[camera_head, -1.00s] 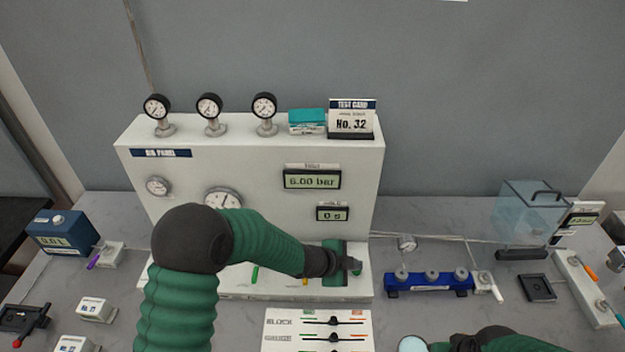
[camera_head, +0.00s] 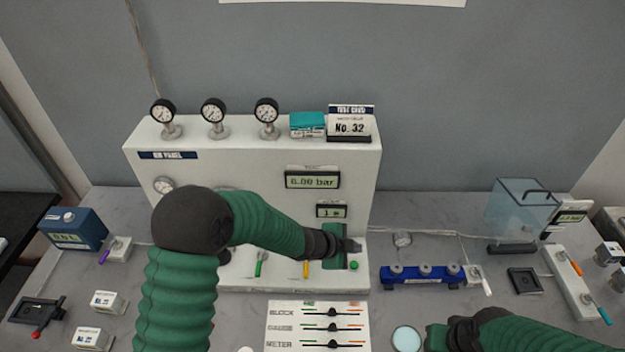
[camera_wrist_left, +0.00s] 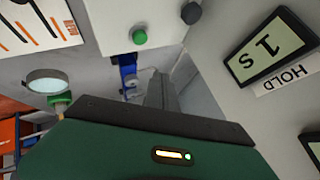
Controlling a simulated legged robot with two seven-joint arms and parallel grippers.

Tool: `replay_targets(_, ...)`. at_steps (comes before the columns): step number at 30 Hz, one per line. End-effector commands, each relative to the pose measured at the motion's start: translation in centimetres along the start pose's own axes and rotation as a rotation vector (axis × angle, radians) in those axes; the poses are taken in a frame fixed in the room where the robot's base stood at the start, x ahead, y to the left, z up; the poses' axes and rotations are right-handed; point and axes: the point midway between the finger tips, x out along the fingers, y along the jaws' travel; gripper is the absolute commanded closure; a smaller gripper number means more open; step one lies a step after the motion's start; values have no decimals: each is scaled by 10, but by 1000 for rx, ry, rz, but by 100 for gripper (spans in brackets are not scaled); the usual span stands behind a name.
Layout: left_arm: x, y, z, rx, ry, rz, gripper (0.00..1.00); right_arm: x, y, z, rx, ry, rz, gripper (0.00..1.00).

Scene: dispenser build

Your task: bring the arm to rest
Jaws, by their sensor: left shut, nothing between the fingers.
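My left arm is green with a dark elbow and comes in from the left in the head view. Its gripper (camera_head: 350,245) is shut and empty in front of the right part of the white air panel (camera_head: 260,165). A green button (camera_head: 354,265) on the panel's base shows just below the fingers, apart from them; it also shows in the left wrist view (camera_wrist_left: 139,37). The panel's displays read 6.00 bar (camera_head: 312,180) and 1 s (camera_head: 331,211). My right arm (camera_head: 490,330) reaches in at the lower right; whether its fingers are open does not show.
A card with sliders (camera_head: 318,326) lies in front of the panel. A blue rack (camera_head: 428,277) and a clear box (camera_head: 520,212) stand to the right. A blue device (camera_head: 72,230) is at the left. A round light disc (camera_head: 406,340) is near my right gripper.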

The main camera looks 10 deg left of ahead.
Motion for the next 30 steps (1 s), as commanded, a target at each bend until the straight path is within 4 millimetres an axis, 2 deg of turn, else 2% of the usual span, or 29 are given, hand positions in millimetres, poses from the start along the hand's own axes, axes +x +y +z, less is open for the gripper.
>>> replay_targets(13,0,0,0,0,-1,-1,100,0,0,0,0,0,0,100)
replay_targets(16,-9,1,13,-56,-53,-8,100,6,0,1,0,0,0,100)
replay_targets(17,-16,3,22,-99,-91,-14,100,9,0,2,0,0,0,100)
replay_targets(20,-61,18,68,-343,-276,-53,100,24,0,6,0,0,0,100)
replay_targets(21,-85,30,88,-475,-359,-74,100,30,0,7,0,0,0,100)
replay_targets(23,-122,56,112,-687,-470,-106,100,38,0,9,0,0,0,100)
replay_targets(24,-144,76,124,-828,-530,-124,100,43,0,10,0,0,0,100)
replay_targets(27,-186,126,137,-1141,-631,-151,100,52,0,12,0,0,0,100)
replay_targets(30,-208,160,137,-1344,-677,-154,100,56,0,13,0,0,0,100)
